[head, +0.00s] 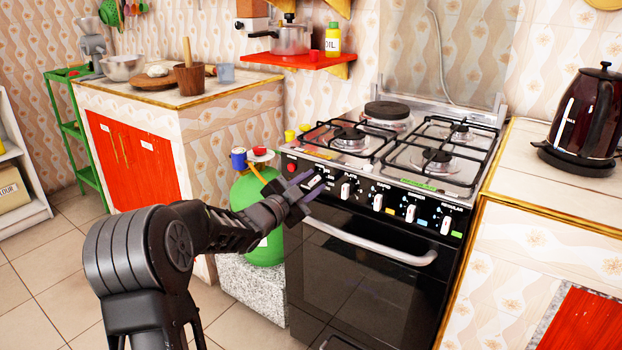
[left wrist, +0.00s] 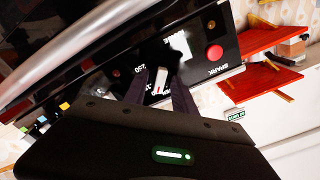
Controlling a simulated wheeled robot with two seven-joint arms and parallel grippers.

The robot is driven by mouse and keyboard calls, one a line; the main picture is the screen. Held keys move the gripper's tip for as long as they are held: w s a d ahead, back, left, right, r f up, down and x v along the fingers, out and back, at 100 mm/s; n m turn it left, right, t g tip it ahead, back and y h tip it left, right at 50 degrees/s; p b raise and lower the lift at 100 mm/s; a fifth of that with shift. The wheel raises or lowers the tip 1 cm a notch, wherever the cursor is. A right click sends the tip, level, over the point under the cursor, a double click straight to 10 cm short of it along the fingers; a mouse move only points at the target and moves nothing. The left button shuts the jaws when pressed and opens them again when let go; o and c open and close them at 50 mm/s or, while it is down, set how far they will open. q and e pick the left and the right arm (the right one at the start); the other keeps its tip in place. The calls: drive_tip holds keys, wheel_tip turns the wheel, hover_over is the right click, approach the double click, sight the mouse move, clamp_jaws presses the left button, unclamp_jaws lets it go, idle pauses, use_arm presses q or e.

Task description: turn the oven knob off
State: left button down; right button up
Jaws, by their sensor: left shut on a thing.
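The oven (head: 345,265) is a black stove with a row of white knobs on its front panel. My left gripper (head: 307,187) is at the left end of that panel, over the leftmost knob. In the left wrist view its two dark fingers (left wrist: 160,84) are on either side of the white oven knob (left wrist: 160,77), which carries a small red mark. The gripper is shut on this knob. In the head view the fingers largely hide the knob. A temperature scale with "250" is printed beside it. My right gripper is not in view.
A red button (left wrist: 214,53) is on the panel near the gripped knob. The oven door handle (head: 370,243) sticks out below. A green gas cylinder (head: 258,210) stands close to the left, by my left arm. A dark kettle (head: 585,115) stands on the right counter.

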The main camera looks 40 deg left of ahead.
use_arm(q)
drive_tip(key=n+p, duration=0.3)
drive_tip(key=n, duration=0.2)
drive_tip(key=shift+n, duration=0.3)
drive_tip(key=shift+n+p, duration=0.6)
drive_tip(key=shift+n, duration=0.6)
drive_tip(key=c, duration=1)
unclamp_jaws()
drive_tip(key=shift+s, duration=0.15)
drive_tip(key=s, duration=0.7)
drive_tip(key=shift+s+p, duration=0.3)
drive_tip(key=shift+p, duration=0.05)
